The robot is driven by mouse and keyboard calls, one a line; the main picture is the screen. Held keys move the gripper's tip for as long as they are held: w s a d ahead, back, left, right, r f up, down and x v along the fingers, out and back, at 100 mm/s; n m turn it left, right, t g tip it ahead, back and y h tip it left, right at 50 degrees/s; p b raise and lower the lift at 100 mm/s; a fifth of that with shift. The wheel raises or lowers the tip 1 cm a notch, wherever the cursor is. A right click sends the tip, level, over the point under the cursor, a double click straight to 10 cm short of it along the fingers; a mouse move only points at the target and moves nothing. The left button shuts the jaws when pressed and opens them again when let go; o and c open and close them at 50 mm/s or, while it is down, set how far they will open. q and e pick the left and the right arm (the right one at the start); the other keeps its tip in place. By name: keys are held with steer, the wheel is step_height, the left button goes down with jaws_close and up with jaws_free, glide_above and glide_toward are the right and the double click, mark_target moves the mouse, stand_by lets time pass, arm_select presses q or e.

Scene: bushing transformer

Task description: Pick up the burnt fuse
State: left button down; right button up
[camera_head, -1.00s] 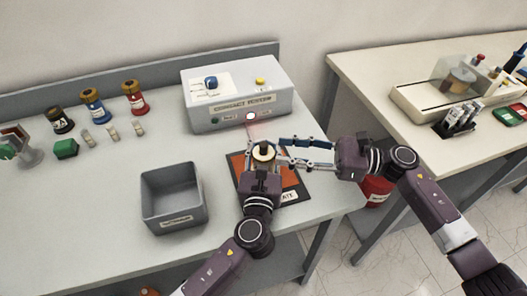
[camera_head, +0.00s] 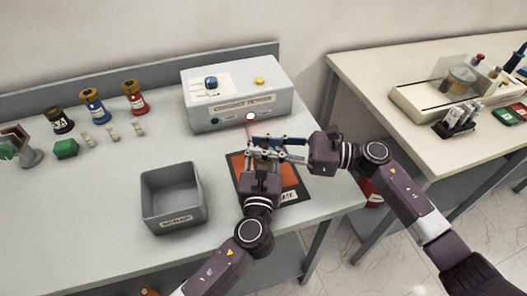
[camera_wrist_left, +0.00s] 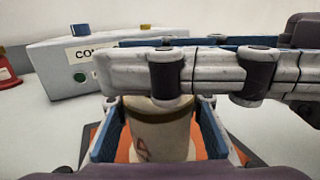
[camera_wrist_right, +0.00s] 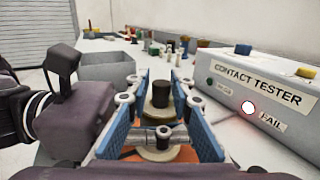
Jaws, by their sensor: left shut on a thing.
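A cream cylindrical holder (camera_wrist_left: 158,130) with a reddish mark stands upright on the orange mat. My left gripper (camera_head: 262,166) is shut on its sides. A dark stub (camera_wrist_right: 161,94) rises from its top in the right wrist view; I cannot tell whether this is the burnt fuse. My right gripper (camera_head: 268,147) reaches across from the right over the holder. Its fingers stand on both sides of the stub with gaps, so it looks open. The right fingers hide the holder's top in the left wrist and head views.
The contact tester (camera_head: 240,95) stands behind, with a lit lamp by its FAIL label. A grey scrap bin (camera_head: 172,222) is to the left. A second bench (camera_head: 400,130) is to the right.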

mark_target(263, 145)
jaws_close()
step_height(263, 145, up, 10)
steer(key=shift+r, duration=0.1)
stand_by(0.4)
arm_select(q)
steer(key=c, duration=1.2)
jaws_free()
steer(key=shift+c, duration=0.2)
